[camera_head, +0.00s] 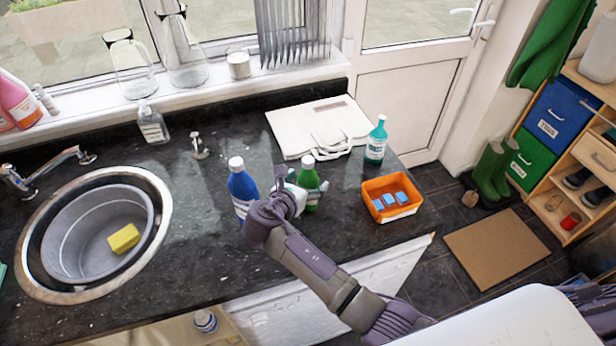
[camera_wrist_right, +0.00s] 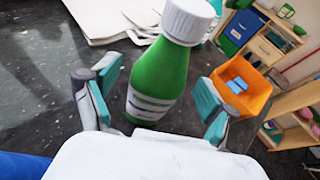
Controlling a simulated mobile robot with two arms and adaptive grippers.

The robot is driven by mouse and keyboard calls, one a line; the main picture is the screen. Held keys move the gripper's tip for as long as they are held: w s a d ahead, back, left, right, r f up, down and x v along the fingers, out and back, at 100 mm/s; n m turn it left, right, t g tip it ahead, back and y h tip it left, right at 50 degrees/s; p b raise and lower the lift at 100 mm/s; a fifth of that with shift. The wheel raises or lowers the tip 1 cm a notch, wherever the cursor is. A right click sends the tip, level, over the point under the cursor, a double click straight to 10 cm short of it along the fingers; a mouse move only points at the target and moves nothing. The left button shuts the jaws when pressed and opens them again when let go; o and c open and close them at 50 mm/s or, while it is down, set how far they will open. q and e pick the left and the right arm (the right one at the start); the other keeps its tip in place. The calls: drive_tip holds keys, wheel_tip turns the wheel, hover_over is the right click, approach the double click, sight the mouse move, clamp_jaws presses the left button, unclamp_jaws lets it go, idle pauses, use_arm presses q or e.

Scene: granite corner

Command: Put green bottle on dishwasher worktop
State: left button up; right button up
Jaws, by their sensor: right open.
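The green bottle (camera_head: 307,176) with a white cap stands upright on the dark speckled worktop (camera_head: 215,285). In the right wrist view the green bottle (camera_wrist_right: 160,78) stands between the two spread teal finger pads. My right gripper (camera_head: 305,188) is open, with its fingers on either side of the bottle; I see gaps between pads and bottle. A white appliance front (camera_head: 330,290) shows below the worktop edge, partly behind my right arm. My left gripper is not in view.
A blue bottle (camera_head: 242,188) stands close left of the gripper. A teal bottle (camera_head: 376,140) and an orange bin (camera_head: 391,198) stand to the right, a white folder-like item (camera_head: 310,122) behind. The round sink (camera_head: 95,230) is at left. Worktop between sink and blue bottle is clear.

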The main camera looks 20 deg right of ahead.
sight(306, 180)
drive_tip(key=p+v, duration=0.2)
drive_tip(key=v, duration=0.1)
drive_tip(key=p+v, duration=0.2)
drive_tip(key=v, duration=0.1)
drive_tip(key=shift+d+r, duration=0.1)
drive_tip(key=shift+r, duration=0.25)
drive_tip(key=shift+f+v, duration=0.1)
drive_tip(key=shift+v, duration=1.1)
drive_tip(key=shift+f+v, duration=0.15)
drive_tip(key=shift+v, duration=1.05)
